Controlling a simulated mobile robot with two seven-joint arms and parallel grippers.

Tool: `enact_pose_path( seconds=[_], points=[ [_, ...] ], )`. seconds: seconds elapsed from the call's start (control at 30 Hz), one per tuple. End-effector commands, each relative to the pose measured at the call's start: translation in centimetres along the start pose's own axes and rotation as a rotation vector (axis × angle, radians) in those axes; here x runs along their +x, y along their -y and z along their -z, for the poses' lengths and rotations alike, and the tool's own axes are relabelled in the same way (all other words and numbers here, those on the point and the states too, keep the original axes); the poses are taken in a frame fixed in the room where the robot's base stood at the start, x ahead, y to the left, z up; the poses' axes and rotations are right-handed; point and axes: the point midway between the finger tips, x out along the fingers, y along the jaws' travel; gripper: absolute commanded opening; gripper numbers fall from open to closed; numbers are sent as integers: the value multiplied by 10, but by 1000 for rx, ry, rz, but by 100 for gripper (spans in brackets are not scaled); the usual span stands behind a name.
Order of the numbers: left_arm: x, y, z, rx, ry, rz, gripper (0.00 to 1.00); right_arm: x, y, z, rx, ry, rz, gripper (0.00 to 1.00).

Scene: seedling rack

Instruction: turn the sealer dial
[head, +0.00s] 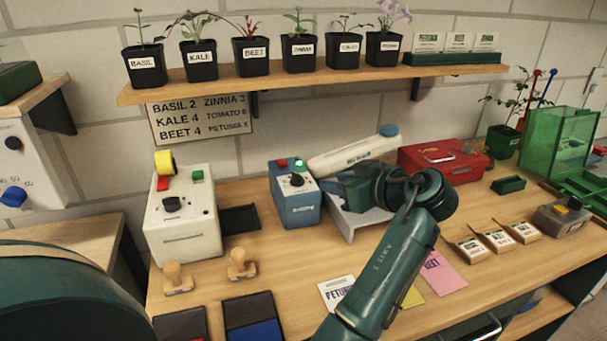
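The sealer (296,207) stands mid-bench. It has a blue control box, a black dial (297,180) on its sloped top, a red button and a lit green lamp behind the dial. Its long white arm (345,156) with a blue end slants up to the right, above a grey base (350,222). My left gripper (328,184) is just right of the blue box, pointing left at the dial, with a small gap seeming to remain. Its fingers are small and dark, so their opening is unclear. My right gripper is out of view.
A white machine (183,222) with another black dial stands left. Two wooden stamps (240,264), seed packets (443,272) and a red box (444,160) lie around. Potted seedlings line the shelf (310,80) above. My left arm covers part of the bench middle.

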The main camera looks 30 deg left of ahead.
Motion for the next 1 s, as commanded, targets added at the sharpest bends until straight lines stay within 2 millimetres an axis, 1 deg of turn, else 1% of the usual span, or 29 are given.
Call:
enact_pose_path(
  seconds=[0.17, 0.4, 0.5, 0.6, 0.7, 0.8, 1.0],
  points=[
    [31, 1, 3, 2, -5, 4, 32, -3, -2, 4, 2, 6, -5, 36],
    [82, 0, 4, 3, -7, 3, 32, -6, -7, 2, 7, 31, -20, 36],
    [99, 0, 4, 3, -7, 1, 32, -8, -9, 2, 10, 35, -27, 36],
    [112, 0, 4, 1, -7, 0, 32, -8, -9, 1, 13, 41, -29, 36],
    [120, 0, 3, 2, -7, -1, 32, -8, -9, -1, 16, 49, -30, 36],
    [124, 0, 3, 1, -7, -3, 32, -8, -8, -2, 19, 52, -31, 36],
    [125, -1, 3, 0, -6, -3, 32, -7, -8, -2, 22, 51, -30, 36]
  ],
)
